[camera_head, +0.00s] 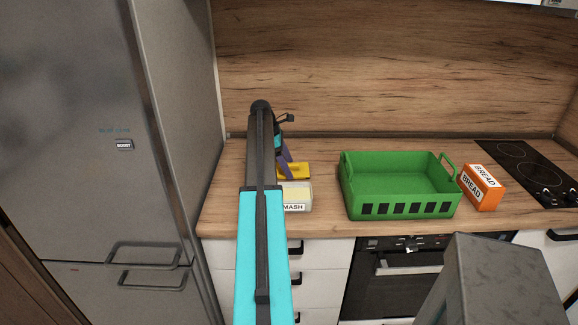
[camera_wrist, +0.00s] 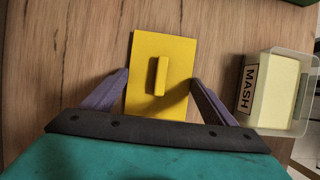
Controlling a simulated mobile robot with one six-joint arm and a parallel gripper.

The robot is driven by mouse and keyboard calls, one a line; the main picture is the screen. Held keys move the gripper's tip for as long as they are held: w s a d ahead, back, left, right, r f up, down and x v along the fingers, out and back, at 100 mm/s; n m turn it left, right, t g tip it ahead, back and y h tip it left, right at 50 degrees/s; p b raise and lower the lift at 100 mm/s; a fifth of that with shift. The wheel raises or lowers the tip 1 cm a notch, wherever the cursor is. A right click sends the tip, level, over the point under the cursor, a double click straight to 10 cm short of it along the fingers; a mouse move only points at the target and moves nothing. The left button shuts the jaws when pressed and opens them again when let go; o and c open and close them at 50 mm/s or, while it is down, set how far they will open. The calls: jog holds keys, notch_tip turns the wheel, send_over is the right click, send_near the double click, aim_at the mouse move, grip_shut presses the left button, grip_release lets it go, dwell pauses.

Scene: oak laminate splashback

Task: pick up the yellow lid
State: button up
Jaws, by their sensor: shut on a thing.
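The yellow lid (camera_wrist: 148,55) is a flat rectangle with a raised bar handle on top, in the middle of the wrist view. In the head view the lid (camera_head: 294,171) shows partly behind my arm, at or just above the wooden counter. My gripper (camera_wrist: 160,82) has its two purple fingers at the lid's left and right edges, shut on it across its width. In the head view my gripper (camera_head: 287,160) is partly hidden by the arm. I cannot tell whether the lid touches the counter.
A clear container of pale mash (camera_wrist: 270,90) stands close to the right of the lid. In the head view, a green basket (camera_head: 405,187) stands further right, then an orange bread box (camera_head: 481,188) and a black hob (camera_head: 525,165). A steel fridge (camera_head: 100,150) stands at the left.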

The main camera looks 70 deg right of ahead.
notch_tip(320, 180, up, 10)
jog(key=b, duration=0.2)
dwell(0.4)
dwell(0.5)
